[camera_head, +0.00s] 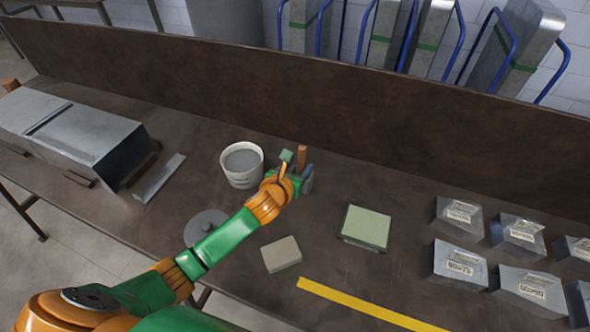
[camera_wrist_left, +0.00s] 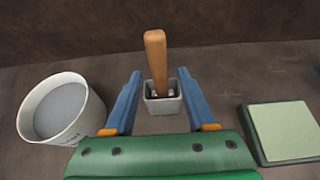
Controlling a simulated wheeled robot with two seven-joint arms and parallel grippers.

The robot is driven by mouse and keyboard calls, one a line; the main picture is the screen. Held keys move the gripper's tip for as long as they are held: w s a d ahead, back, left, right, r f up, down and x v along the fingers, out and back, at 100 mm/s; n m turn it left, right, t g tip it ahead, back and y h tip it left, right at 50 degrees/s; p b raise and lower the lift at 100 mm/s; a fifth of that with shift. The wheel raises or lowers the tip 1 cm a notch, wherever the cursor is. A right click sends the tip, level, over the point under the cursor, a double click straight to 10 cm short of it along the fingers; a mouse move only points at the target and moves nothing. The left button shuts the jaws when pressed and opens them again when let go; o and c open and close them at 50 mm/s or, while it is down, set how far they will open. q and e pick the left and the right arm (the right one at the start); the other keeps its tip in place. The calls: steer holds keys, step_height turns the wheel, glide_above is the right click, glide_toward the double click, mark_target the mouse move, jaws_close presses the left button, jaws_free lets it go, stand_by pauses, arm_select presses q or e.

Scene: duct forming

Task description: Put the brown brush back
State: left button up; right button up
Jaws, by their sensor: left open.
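The brown brush (camera_wrist_left: 156,62) stands upright with its handle up in a small grey square holder (camera_wrist_left: 163,101). Its bristles are hidden inside the holder. In the head view the brush handle (camera_head: 302,156) shows just beyond my left gripper (camera_head: 297,172). In the left wrist view my left gripper (camera_wrist_left: 153,92) is open, with one blue finger on each side of the holder and brush. I see no finger closed on the handle. My right gripper is not in view.
A white bucket (camera_head: 226,170) of grey material stands left of my left gripper. A green-topped pad (camera_head: 367,226), a beige block (camera_head: 281,254), a grey disc (camera_head: 205,224) and a yellow strip (camera_head: 365,304) lie nearby. Labelled metal blocks (camera_head: 459,264) are at right. A board (camera_head: 330,105) closes the back.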

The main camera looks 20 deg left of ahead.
arm_select(q)
steer(key=p+v, duration=0.1)
steer(key=v, duration=1.1)
steer(key=shift+a, duration=0.1)
